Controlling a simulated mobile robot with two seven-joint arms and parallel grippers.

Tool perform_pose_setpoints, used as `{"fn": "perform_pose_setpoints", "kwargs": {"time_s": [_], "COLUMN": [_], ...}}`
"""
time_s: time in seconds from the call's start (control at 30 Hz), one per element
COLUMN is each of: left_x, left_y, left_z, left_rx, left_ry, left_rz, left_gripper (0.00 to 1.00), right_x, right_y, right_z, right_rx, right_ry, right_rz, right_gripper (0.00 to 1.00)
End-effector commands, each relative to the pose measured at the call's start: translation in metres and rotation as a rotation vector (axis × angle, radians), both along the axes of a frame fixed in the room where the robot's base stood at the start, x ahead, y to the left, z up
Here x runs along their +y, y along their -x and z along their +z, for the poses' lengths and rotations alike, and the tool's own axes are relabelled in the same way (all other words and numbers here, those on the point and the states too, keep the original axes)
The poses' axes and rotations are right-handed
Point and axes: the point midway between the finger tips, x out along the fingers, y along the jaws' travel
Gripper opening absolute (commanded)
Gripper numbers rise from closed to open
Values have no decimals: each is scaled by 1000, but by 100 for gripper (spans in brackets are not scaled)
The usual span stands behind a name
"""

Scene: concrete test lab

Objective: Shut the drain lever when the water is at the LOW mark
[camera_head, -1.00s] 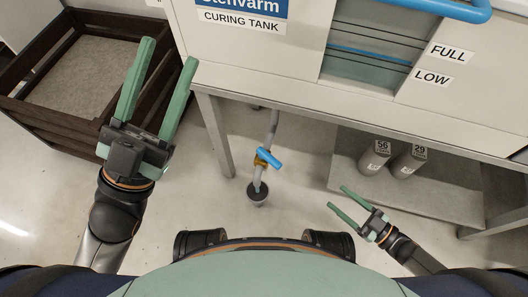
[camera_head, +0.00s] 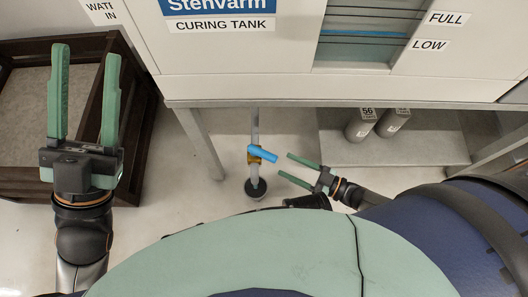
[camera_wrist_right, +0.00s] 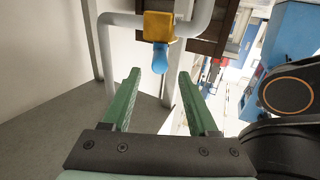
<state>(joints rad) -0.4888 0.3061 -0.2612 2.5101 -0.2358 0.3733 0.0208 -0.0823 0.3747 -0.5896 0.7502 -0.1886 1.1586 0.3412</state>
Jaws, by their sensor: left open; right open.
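The drain lever (camera_head: 264,154) is a blue handle on a brass-yellow valve on the grey pipe (camera_head: 255,125) under the curing tank (camera_head: 230,55). The handle lies across the pipe, slightly tilted. In the tank's window (camera_head: 365,50), a blue line, seemingly the water surface, sits just above the dark line by the LOW label (camera_head: 429,45). My right gripper (camera_head: 285,164) is open, just right of the lever and apart from it. In the right wrist view the lever (camera_wrist_right: 160,58) is ahead, between my open fingertips (camera_wrist_right: 160,75). My left gripper (camera_head: 87,53) is open and empty, far left.
A floor drain cup (camera_head: 255,189) stands below the pipe. A table leg (camera_head: 201,143) is left of the pipe. Two grey cylinders (camera_head: 376,123) stand on the lower shelf (camera_head: 435,145) at right. A dark wooden crate (camera_head: 140,95) is at left.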

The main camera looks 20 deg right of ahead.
Motion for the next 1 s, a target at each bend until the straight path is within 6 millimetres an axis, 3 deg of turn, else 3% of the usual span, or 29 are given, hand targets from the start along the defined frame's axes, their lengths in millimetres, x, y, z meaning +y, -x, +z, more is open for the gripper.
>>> {"fn": "perform_pose_setpoints", "kwargs": {"time_s": [0.2,0.4,0.83,1.0], "left_x": [-1,-1,-2,-2], "left_y": [0,0,0,0], "left_z": [-8,-13,-14,-14], "left_rx": [1,2,3,3], "left_ry": [-5,-9,-11,-10], "left_rz": [2,4,4,4], "left_gripper": [50,50,50,50], "right_x": [35,55,63,62], "right_y": [-33,-51,-58,-58], "right_z": [0,-1,0,0], "right_rx": [-3,-1,0,1], "right_ry": [-4,-1,0,1], "right_rz": [0,0,0,-1], "right_gripper": [60,60,60,42]}}
